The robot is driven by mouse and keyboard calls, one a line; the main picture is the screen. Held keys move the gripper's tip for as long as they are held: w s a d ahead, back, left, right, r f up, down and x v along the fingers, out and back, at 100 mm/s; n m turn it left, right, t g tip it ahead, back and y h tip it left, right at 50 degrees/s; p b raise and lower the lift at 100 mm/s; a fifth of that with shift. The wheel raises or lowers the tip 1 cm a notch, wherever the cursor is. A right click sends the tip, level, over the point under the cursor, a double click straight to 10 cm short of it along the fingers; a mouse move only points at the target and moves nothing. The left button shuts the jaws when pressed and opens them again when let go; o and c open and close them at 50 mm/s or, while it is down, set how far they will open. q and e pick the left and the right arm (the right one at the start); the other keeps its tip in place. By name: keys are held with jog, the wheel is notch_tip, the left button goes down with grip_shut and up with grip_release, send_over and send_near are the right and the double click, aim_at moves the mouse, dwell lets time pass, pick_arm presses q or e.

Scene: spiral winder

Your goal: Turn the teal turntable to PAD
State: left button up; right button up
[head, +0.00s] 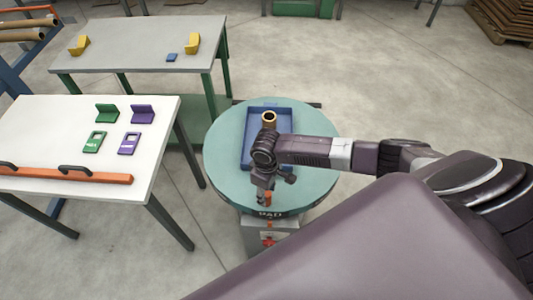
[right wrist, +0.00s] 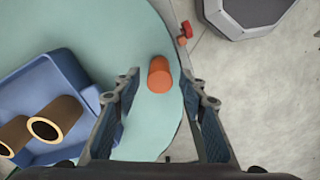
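The teal turntable (head: 222,160) is a round disc on a grey pedestal. A dark label reading PAD (head: 270,215) is at its near side, and small blue lettering is at its far edge. An orange peg (right wrist: 159,76) stands near the disc's rim; it also shows in the head view (head: 268,199). My right gripper (head: 266,188) is over the peg. In the right wrist view its fingers (right wrist: 164,84) are open, with the peg showing between the fingertips and gaps on both sides. My left gripper is not in view.
A blue tray (head: 247,148) on the disc holds brown tubes (right wrist: 57,118). A red part (head: 268,239) is on the pedestal front. A white table (head: 60,130) with green and purple pieces stands left, and a grey table (head: 130,55) behind it. Floor is clear at right.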

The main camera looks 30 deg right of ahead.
notch_tip(320, 180, up, 11)
dwell(0.3)
dwell(0.4)
